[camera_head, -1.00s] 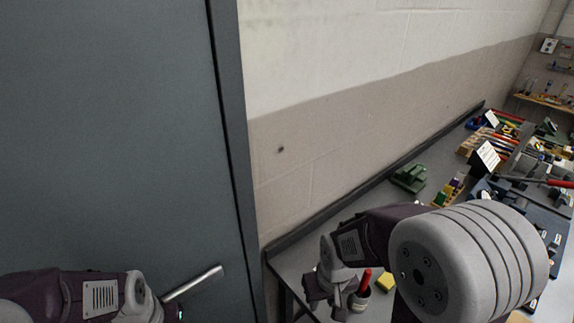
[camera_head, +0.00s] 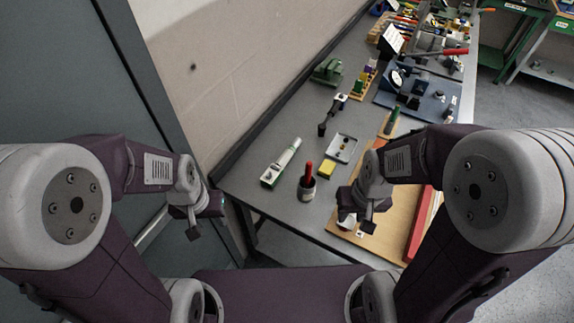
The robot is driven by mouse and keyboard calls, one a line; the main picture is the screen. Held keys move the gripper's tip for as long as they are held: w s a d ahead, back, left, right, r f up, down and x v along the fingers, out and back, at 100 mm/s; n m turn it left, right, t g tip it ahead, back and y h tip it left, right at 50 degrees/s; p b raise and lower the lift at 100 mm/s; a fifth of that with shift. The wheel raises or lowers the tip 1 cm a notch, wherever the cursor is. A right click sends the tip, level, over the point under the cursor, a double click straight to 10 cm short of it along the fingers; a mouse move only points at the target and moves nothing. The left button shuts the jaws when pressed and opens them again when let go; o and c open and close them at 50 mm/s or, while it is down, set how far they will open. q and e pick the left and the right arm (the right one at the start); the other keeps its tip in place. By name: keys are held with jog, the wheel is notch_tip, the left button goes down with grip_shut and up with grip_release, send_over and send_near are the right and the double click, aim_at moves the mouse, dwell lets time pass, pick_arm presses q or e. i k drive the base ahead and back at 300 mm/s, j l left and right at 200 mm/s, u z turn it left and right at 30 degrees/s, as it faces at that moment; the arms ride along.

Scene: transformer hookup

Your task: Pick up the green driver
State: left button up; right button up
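A green-handled tool (camera_head: 391,121), which looks like the green driver, stands at the back end of the wooden board on the bench. My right arm hides part of the area just in front of it. My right gripper (camera_head: 356,220) hangs over the left part of the board, nearer to me than the green tool and apart from it. Its fingers look spread, with nothing clearly held. My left gripper (camera_head: 194,224) is off the bench's left end, far from the green tool. Its finger gap cannot be made out.
A cup with a red-handled tool (camera_head: 307,188), a yellow block (camera_head: 326,169), a metal tray (camera_head: 342,148) and a white-green tube (camera_head: 281,162) lie left of the board (camera_head: 404,217). A blue fixture (camera_head: 425,98) stands behind. A wall borders the bench's left.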

aim_at(286, 157)
jog(key=i+j+z, duration=0.15)
jog(key=j+z, duration=0.15)
jog(key=z, duration=0.2)
jog(key=j+z, duration=0.3)
jog(key=z, duration=0.2)
jog(key=i, duration=0.05)
